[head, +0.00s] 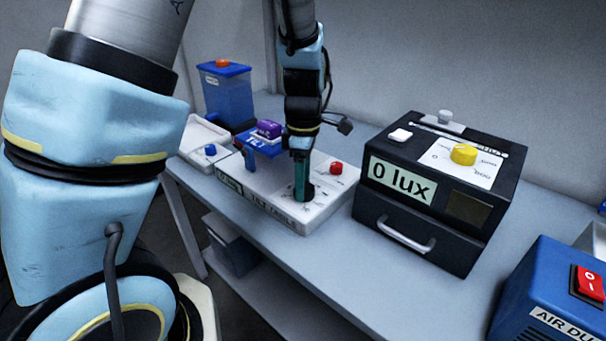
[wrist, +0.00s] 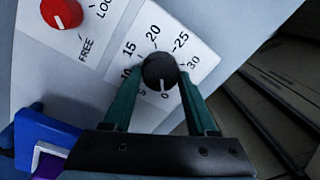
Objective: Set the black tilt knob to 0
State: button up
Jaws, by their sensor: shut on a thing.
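The black tilt knob (wrist: 160,70) sits on a white dial plate (wrist: 205,55) marked from 0 to 30. In the wrist view, its white pointer line points toward the 0 mark, at the bottom of the dial. My gripper (wrist: 160,76) has its green fingers on either side of the knob and is shut on it. In the head view, my gripper (head: 303,192) reaches straight down onto the tilt table (head: 262,208), and its fingers mostly hide the knob.
A red LOCK/FREE knob (wrist: 61,13) is beside the dial, its white mark toward FREE. A blue tilting part (head: 254,142) with a purple block (head: 268,129) stands left of my gripper. A black box (head: 460,230) reading 0 lux is to the right, with bare bench between.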

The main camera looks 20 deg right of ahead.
jog(key=shift+n, duration=0.5)
jog(key=o, duration=1.4)
jog(key=shift+c, duration=0.2)
notch_tip(320, 180, up, 11)
jog(key=shift+w+b, duration=0.3)
jog(key=shift+f, duration=0.15)
jog(key=a+f+m+t, duration=0.1)
jog(key=a+f+m, duration=0.1)
jog(key=a+m, duration=0.5)
jog(key=a+f+m+t, duration=0.1)
jog(key=a+m, duration=0.6)
jog(key=a, duration=1.1)
jog(key=shift+a+f+h, duration=0.2)
jog(key=shift+f+h, duration=0.1)
jog(key=shift+f, duration=0.2)
